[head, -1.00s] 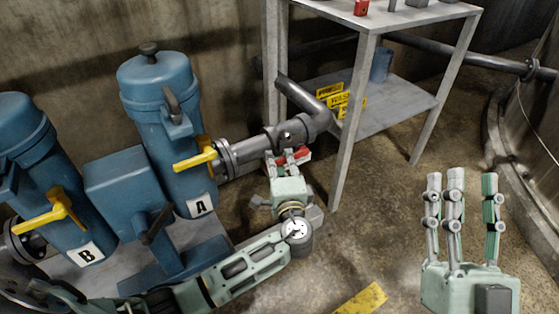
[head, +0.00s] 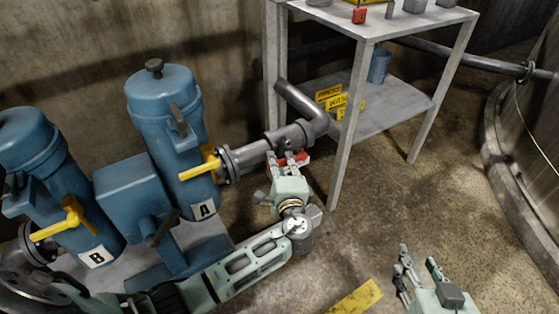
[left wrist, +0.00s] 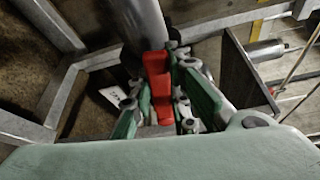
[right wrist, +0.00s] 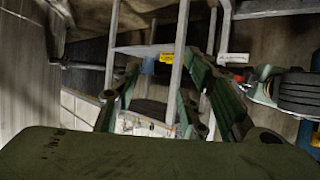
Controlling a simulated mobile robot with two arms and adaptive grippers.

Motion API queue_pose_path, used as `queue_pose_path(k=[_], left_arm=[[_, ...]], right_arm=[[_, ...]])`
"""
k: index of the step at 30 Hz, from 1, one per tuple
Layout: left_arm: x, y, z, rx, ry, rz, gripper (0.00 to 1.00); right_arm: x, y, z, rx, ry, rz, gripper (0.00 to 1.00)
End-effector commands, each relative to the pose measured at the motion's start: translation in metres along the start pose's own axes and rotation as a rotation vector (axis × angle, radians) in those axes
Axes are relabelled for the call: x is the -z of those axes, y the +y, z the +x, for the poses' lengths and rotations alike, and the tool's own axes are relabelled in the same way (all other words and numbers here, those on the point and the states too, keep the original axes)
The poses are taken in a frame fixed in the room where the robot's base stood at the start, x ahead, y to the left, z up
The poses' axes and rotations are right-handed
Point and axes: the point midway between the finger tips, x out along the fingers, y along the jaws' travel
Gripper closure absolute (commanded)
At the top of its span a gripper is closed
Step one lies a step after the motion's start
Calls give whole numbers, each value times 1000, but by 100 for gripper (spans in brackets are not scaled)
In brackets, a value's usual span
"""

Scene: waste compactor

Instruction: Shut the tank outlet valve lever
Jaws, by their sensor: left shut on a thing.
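The red valve lever (head: 293,160) sits on the grey pipe (head: 296,135) that leaves canister A toward the shelf. My left gripper (head: 286,163) is shut on this lever from the near side. In the left wrist view the red lever (left wrist: 157,85) stands between the green and grey fingers, against the grey pipe; part of it is hidden by them. My right gripper (head: 419,268) is open and empty, low over the floor at the lower right. Its spread fingers (right wrist: 160,115) show nothing held in the right wrist view.
Blue canisters A (head: 165,110) and B (head: 38,150) with yellow handles stand at the left. A grey metal shelf (head: 400,108) stands just right of the pipe, its front leg near my left gripper. Open concrete floor lies at centre right.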

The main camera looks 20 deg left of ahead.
Motion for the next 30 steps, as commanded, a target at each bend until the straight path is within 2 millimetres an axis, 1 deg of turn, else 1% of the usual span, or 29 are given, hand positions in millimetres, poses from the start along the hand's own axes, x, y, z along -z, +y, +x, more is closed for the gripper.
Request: queue_pose_path(k=[5, 9, 11, 17, 19, 20, 21, 24, 30], left_arm=[[1, -3, -2, -18, 3, 35, 100], [0, -5, -2, -30, 3, 62, 100], [0, -6, -1, -35, 3, 76, 100], [1, -14, -1, -59, 3, 133, 100], [1, -19, -2, -73, 4, 166, 100], [1, -20, -2, -80, 4, 183, 100], [2, -20, -1, -86, 4, 199, 100], [2, -20, -1, -97, 4, 229, 100], [4, -23, -1, -115, 5, 271, 100]], right_arm=[[-39, 6, -14, -13, -197, 2, 60], [-69, 10, -30, -21, -354, 4, 60], [-81, 11, -39, -25, -421, 6, 60], [-115, 16, -78, -38, -650, 13, 60], [-130, 18, -92, -41, -748, 16, 60], [-138, 18, -95, -42, -783, 17, 60], [-148, 18, -92, -42, -805, 18, 60], [-166, 18, -82, -40, -829, 19, 60], [-193, 17, -64, -36, -846, 18, 60]])
